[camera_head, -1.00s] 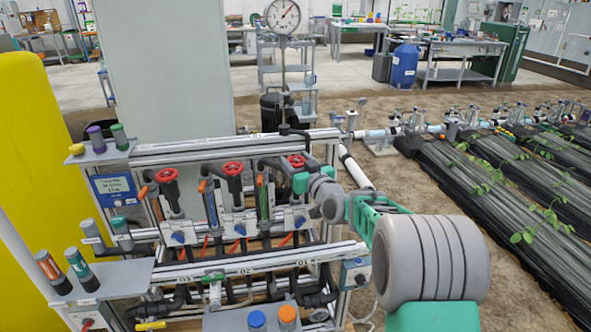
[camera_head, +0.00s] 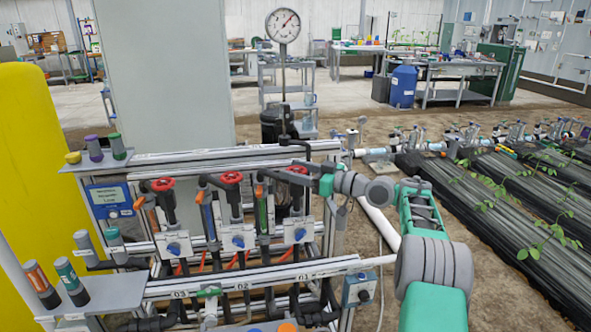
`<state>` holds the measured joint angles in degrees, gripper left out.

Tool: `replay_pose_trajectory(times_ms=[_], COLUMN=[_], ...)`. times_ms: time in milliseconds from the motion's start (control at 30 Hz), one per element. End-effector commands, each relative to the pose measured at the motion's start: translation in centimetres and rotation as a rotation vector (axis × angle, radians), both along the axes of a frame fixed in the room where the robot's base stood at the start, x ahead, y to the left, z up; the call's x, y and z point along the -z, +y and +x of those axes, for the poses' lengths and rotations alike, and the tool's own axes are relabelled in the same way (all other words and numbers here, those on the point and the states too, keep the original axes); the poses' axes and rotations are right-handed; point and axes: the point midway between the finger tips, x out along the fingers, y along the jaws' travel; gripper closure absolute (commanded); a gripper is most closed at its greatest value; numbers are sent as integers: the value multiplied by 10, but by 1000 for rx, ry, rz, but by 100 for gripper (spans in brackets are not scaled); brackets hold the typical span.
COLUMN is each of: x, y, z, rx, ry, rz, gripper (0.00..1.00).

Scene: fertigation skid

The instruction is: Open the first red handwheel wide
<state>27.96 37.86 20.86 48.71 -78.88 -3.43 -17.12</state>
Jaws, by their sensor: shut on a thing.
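Three red handwheels sit on upright dark valves in a row on the skid: a left one (camera_head: 162,184), a middle one (camera_head: 231,178) and a right one (camera_head: 298,170). Labels 03 and 02 show on the front rail below the left and middle valves, so the right wheel appears to be the first. My gripper (camera_head: 310,180) reaches in from the right and is shut at the right handwheel's near right rim. The fingers and part of that wheel are hidden by the gripper body, so the exact grip is unclear.
A round pressure gauge (camera_head: 283,26) stands behind the rack. Aluminium rails (camera_head: 260,274) run in front of the valves. Bottles stand on a grey shelf (camera_head: 104,291) at the left, beside a yellow post (camera_head: 32,150). Plant rows (camera_head: 500,205) lie to the right.

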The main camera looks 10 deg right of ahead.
Motion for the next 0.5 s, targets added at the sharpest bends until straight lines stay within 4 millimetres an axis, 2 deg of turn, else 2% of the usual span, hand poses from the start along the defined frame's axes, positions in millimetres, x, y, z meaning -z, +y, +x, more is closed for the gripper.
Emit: replay_pose_trajectory(times_ms=[400,433,500], x=[1,1,1], y=[1,1,1], z=[0,0,0], rx=[-8,-8,-8], ry=[2,3,2], rz=[1,1,1], gripper=[86,44,39])
